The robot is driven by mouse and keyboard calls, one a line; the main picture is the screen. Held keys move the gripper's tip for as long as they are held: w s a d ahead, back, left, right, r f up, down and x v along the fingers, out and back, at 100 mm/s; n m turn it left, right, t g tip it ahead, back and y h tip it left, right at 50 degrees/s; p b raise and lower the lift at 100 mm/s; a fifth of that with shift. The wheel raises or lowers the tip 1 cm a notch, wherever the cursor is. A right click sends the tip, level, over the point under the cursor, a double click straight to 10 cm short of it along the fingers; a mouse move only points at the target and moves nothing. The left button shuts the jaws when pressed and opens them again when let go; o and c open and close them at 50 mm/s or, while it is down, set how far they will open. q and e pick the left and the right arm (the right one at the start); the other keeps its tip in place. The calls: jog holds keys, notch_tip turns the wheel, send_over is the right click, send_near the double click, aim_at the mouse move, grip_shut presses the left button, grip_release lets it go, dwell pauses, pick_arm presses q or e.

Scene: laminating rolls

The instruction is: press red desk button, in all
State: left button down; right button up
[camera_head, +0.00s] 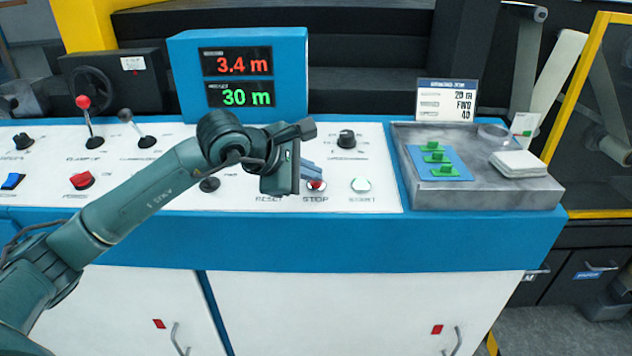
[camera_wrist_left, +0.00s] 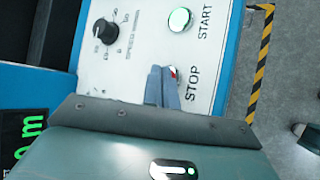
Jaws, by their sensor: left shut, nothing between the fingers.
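The red button (camera_head: 316,186) marked STOP is on the white desk panel, between the RESET and START labels. In the left wrist view only a small red part of it (camera_wrist_left: 174,72) shows past the fingertips. My left gripper (camera_head: 312,172) is shut and empty, with its blue-grey fingers pointing down at the red button. The fingers (camera_wrist_left: 165,85) also show together in the left wrist view. The fingertips are at or just above the button and partly cover it; I cannot tell whether they touch. My right gripper is in neither view.
A lit START button (camera_head: 361,185) is just right of the red button. A black speed knob (camera_head: 346,139) stands behind. A display box (camera_head: 240,75) reads 3.4 m and 30 m. A grey tray (camera_head: 470,197) with green-handled pieces sits at right. A red rocker switch (camera_head: 82,180) is at left.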

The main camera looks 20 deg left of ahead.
pick_arm(q)
jog(key=shift+f, duration=0.25)
jog(key=shift+r, duration=0.15)
dwell(0.4)
jog(key=shift+s+r, duration=0.15)
jog(key=shift+r, duration=0.5)
jog(key=r+p, duration=0.1)
jog(key=r, duration=0.2)
jog(key=r+p, duration=0.1)
jog(key=r, duration=0.1)
jog(key=shift+s+d+p, duration=0.15)
jog(key=shift+s+p, duration=0.2)
jog(key=shift+s, duration=0.05)
dwell(0.3)
